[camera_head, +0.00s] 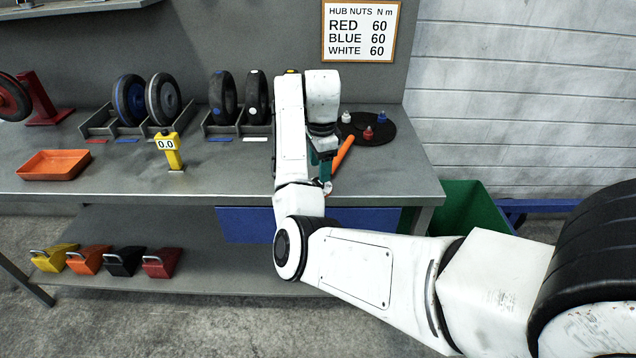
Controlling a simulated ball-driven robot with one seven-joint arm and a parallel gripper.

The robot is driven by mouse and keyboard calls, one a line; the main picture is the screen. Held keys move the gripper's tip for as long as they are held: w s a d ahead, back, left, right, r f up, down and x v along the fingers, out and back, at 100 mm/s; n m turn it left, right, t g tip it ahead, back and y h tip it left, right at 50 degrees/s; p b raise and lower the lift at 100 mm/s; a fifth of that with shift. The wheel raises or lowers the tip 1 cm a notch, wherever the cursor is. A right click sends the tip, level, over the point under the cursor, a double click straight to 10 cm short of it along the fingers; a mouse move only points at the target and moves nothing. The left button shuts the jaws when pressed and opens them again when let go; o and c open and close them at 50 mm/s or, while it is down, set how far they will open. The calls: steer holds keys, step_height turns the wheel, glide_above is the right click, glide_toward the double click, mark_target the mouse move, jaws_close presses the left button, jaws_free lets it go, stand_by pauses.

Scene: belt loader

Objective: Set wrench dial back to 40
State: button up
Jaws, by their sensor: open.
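The wrench shows as an orange handle (343,152) slanting up to the right, at the right part of the bench. My gripper (324,168) is open, pointing down just left of the handle. A teal part shows at its tip; I cannot tell whether it is a finger or part of the wrench. My arm hides much of this spot. The wrench's dial and its setting cannot be made out. I cannot tell whether the gripper touches the handle.
A yellow device (168,150) reading 0.0 stands on the grey bench (225,178), near an orange tray (54,165) and racked wheels (163,98). A black disc (372,136) carries coloured pieces. A green bin (468,215) stands right.

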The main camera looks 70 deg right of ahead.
steer(key=shift+w+d+f, duration=0.1)
steer(key=shift+f, duration=2.05)
steer(key=c, duration=1)
